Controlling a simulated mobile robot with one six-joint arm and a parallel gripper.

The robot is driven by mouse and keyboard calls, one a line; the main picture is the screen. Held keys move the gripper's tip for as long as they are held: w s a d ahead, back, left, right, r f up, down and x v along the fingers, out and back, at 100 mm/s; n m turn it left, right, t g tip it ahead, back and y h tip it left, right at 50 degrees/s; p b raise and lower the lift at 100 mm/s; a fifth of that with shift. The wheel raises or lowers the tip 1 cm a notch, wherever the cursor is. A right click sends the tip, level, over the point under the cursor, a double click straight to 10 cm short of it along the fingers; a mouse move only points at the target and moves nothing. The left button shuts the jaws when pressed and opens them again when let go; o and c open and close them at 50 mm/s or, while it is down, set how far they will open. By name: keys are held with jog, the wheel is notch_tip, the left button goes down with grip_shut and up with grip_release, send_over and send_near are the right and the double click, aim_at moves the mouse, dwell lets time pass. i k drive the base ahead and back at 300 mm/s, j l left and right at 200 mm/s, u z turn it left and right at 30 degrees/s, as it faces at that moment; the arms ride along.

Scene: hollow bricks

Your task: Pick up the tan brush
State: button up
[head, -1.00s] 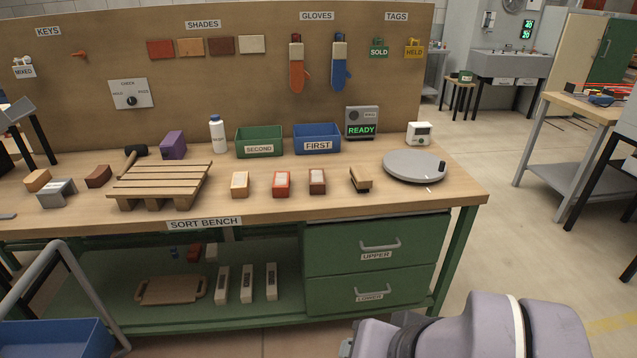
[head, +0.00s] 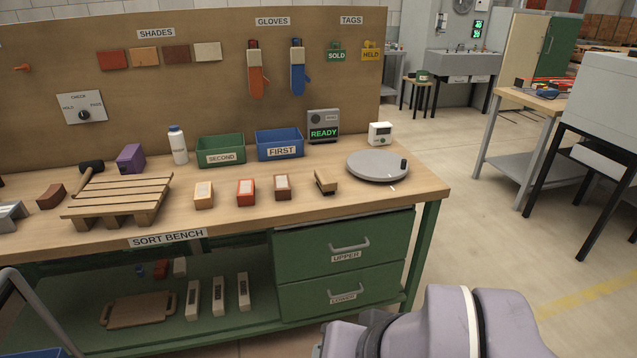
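The tan brush (head: 325,181) lies on the sort bench (head: 300,209), a tan wooden block with a dark underside that looks like bristles. It sits between a brown brick with a pale top (head: 283,187) and the grey round turntable (head: 366,169), apart from both. Part of my arm shows at the bottom right of the head view, in front of the bench. My gripper is out of the picture, so its state is hidden.
Other bricks, white-tan (head: 203,195) and red (head: 245,192), stand left of the brush. Behind are the green SECOND bin (head: 220,151), the blue FIRST bin (head: 279,145) and the READY box (head: 323,122). The bench top in front of the brush is clear.

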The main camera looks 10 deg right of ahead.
aim_at(326, 182)
jog(key=i+l+z, duration=0.25)
jog(key=i, duration=0.75)
jog(key=i+j+z, duration=0.1)
jog(key=i+z, duration=0.2)
jog(key=i, duration=0.7)
